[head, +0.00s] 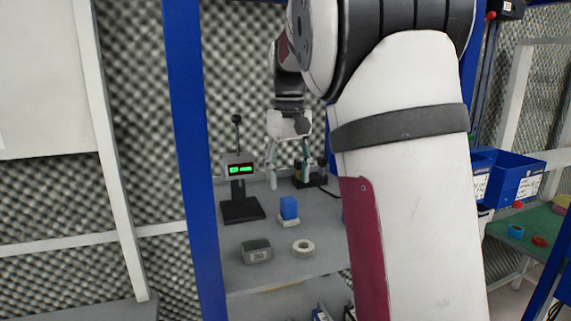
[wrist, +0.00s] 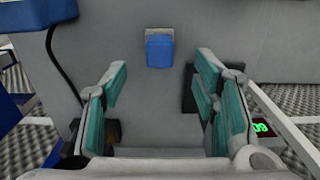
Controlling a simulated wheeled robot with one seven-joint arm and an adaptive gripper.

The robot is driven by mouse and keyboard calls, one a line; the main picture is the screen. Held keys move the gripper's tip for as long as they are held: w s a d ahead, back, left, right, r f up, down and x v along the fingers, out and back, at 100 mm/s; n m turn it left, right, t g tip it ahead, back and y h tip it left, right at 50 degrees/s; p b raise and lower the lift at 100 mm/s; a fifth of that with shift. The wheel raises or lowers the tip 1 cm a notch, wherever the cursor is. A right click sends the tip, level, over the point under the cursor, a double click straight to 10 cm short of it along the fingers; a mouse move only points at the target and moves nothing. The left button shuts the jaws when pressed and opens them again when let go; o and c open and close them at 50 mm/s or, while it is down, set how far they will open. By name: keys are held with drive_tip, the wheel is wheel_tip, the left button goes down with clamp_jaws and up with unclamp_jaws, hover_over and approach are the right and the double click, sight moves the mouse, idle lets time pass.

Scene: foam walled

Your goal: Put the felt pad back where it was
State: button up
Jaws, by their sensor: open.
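A blue block (head: 289,206) stands on a pale flat piece (head: 289,222) on the grey shelf. I cannot tell for sure that this pale piece is the felt pad. In the wrist view the blue block (wrist: 159,52) lies ahead of the fingers, with a pale edge of the piece (wrist: 159,33) showing beyond it. My gripper (head: 289,174) is open and empty above the shelf, behind the block in the head view. Its teal-padded fingers (wrist: 162,78) are wide apart in the wrist view, and the block is not between them.
A black stand with a green display (head: 239,169) is left of the block. A grey labelled box (head: 257,251) and a pale ring (head: 303,248) sit nearer the shelf front. A blue post (head: 187,150) borders the shelf (head: 235,278) at left. Blue bins (head: 515,179) stand at right.

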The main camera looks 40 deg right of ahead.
sight(288, 200)
wheel_tip(288, 200, up, 3)
drive_tip(key=shift+r, duration=0.2)
drive_tip(key=shift+s+a+r, duration=0.1)
drive_tip(key=shift+s+a, duration=0.1)
drive_tip(key=shift+s, duration=0.05)
drive_tip(key=s+a+f+n+t, duration=0.1)
drive_tip(key=s+a+f, duration=0.3)
drive_tip(key=s+a, duration=0.4)
drive_tip(key=s+a+f+n+t, duration=0.2)
drive_tip(key=s+a+f+t, duration=0.2)
drive_tip(key=s+a, duration=0.5)
drive_tip(key=s+f, duration=0.1)
drive_tip(key=s, duration=0.2)
drive_tip(key=shift+s+a+f+t, duration=0.25)
drive_tip(key=shift+s+a+t, duration=0.05)
drive_tip(key=shift+s, duration=0.05)
